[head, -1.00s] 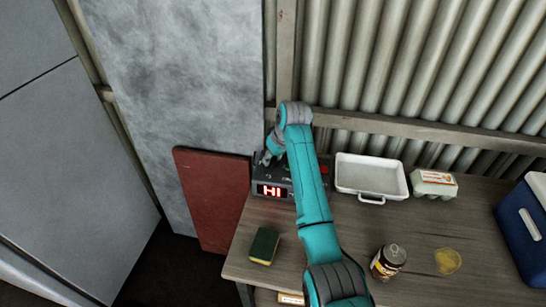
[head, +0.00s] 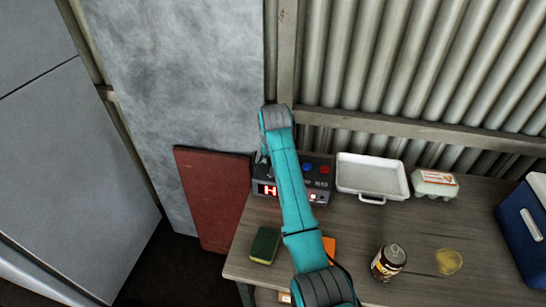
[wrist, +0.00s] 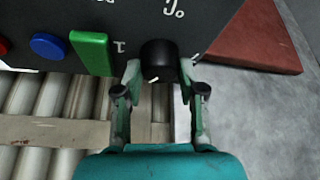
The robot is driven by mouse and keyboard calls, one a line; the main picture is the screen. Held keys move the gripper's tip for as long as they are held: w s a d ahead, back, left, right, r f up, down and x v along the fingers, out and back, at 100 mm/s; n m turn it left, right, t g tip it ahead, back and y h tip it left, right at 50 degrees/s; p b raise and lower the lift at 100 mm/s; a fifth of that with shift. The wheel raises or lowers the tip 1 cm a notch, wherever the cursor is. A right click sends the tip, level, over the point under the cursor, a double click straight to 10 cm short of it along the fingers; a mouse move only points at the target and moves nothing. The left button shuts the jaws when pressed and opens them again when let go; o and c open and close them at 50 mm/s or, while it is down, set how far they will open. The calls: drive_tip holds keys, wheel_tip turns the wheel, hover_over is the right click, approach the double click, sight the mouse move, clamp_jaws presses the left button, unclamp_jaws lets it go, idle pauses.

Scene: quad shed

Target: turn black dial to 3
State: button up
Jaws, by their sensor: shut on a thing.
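The black dial (wrist: 159,58) sits on a dark panel in the wrist view, with a short white mark on its near edge. My gripper (wrist: 160,75) has one finger on each side of the dial and is shut on it. A white "1" is printed on the panel just left of the dial. In the head view the dark control box (head: 322,182) stands at the back left of the table. Its red display (head: 268,190) shows an "H", with the rest covered by my arm. My arm also hides the dial and fingertips there.
The wrist view shows a green block-like control (wrist: 92,53) and a blue button (wrist: 48,46) close beside the dial. A white tray (head: 372,176) stands right of the box.

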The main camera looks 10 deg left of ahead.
drive_tip(key=shift+f, duration=0.1)
idle(0.3)
drive_tip(key=o, duration=1.1)
drive_tip(key=shift+o, duration=0.2)
drive_tip(key=v, duration=1.2)
